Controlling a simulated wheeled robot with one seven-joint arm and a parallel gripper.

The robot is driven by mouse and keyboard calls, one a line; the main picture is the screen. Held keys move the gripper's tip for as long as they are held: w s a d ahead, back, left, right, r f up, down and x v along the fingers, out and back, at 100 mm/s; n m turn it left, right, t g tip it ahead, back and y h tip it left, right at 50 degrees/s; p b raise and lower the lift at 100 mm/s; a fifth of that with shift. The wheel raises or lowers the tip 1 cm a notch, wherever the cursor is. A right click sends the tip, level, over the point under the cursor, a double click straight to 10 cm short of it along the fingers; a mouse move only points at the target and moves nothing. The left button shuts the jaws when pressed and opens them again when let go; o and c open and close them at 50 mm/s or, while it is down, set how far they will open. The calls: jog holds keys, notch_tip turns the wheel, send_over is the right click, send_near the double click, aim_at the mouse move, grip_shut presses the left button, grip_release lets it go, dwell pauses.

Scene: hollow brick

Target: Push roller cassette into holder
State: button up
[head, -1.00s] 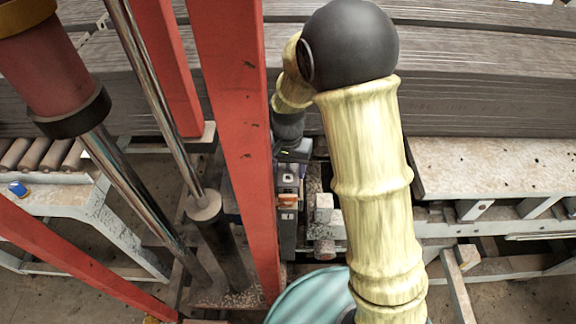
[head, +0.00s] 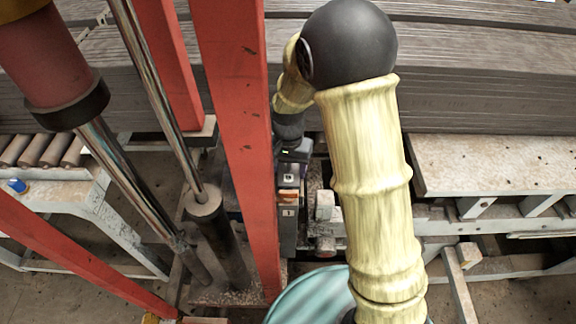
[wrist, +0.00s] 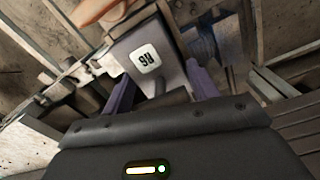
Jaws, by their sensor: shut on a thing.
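A grey cassette (wrist: 145,62) with a white label, seen upside down and reading about "R6", is in front of my gripper in the wrist view. It also shows in the head view as a dark block with a small label (head: 289,181). My gripper (wrist: 163,96) has its purple fingers on either side of the cassette's near end, shut on it. In the head view my gripper (head: 291,152) is small and partly hidden beside the red post. A dark upright housing (head: 288,235) with a lower white label, possibly the holder, is below the cassette. How deep the cassette sits is hidden.
A red post (head: 236,130) stands close left of the cassette. An orange piece (head: 288,197) lies just below the cassette's label. A pale metal frame (head: 325,215) is to the right. Long grey boards (head: 470,90) fill the back.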

jog(key=shift+w+f+b, duration=0.1)
jog(key=shift+f+b, duration=0.25)
jog(key=shift+f, duration=0.15)
jog(key=o, duration=1.4)
jog(key=shift+d, duration=0.1)
jog(key=shift+a+r, duration=0.2)
jog(key=shift+r, duration=0.1)
jog(key=r+b, duration=0.1)
jog(key=r, duration=0.7)
jog(key=r+b, duration=0.1)
jog(key=r, duration=0.8)
jog(key=shift+d, duration=0.2)
jog(key=shift+f, duration=0.1)
